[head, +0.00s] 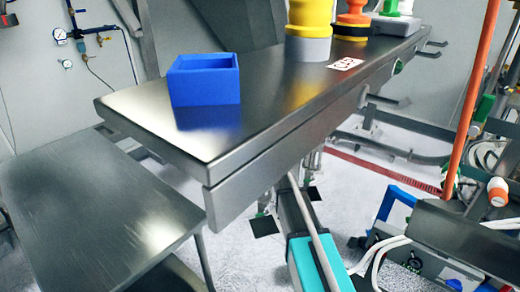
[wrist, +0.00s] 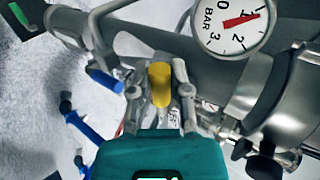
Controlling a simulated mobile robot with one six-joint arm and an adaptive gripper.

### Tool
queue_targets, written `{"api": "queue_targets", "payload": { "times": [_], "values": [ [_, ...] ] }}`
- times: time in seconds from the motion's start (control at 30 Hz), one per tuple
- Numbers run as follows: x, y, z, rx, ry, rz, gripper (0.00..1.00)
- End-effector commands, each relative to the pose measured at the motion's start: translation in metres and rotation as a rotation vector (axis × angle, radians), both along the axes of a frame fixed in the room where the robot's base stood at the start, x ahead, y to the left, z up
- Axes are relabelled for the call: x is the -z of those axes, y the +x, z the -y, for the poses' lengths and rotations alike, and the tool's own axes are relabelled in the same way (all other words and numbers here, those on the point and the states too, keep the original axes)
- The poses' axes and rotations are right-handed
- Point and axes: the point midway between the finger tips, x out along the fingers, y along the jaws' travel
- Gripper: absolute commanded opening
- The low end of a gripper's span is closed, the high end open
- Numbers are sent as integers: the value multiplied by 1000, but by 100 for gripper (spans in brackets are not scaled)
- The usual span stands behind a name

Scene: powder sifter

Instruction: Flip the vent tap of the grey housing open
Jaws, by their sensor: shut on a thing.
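In the wrist view my gripper (wrist: 162,112) has its two fingers on either side of a yellow tap handle (wrist: 160,84) and is shut on it. The handle stands in front of a grey pipe, and its lower end is hidden by the gripper. The grey housing (wrist: 285,95), a metal cylinder with clamps, lies at the right. I cannot tell from this angle how far the tap is turned. In the head view neither my gripper nor the yellow tap handle can be made out.
A round pressure gauge (wrist: 228,22) sits close above right of the tap. A blue lever (wrist: 104,80) is close at left. In the head view a steel table (head: 290,88) carries a blue box (head: 204,80) and several coloured items. An orange post (head: 476,90) stands right.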

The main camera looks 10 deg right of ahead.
Motion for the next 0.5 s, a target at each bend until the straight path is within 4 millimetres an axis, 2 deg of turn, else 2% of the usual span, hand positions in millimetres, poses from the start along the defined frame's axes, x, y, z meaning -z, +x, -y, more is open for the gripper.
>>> {"api": "queue_targets", "payload": {
  "times": [0.13,0.17,0.33,0.5],
  "values": [
    [1,-1,0,-1,-1,-5,0],
    [1,-1,0,-1,-1,-5,27],
    [1,-1,0,-1,-1,-3,59],
    [0,-1,0,-1,0,-2,59]
  ]
}}
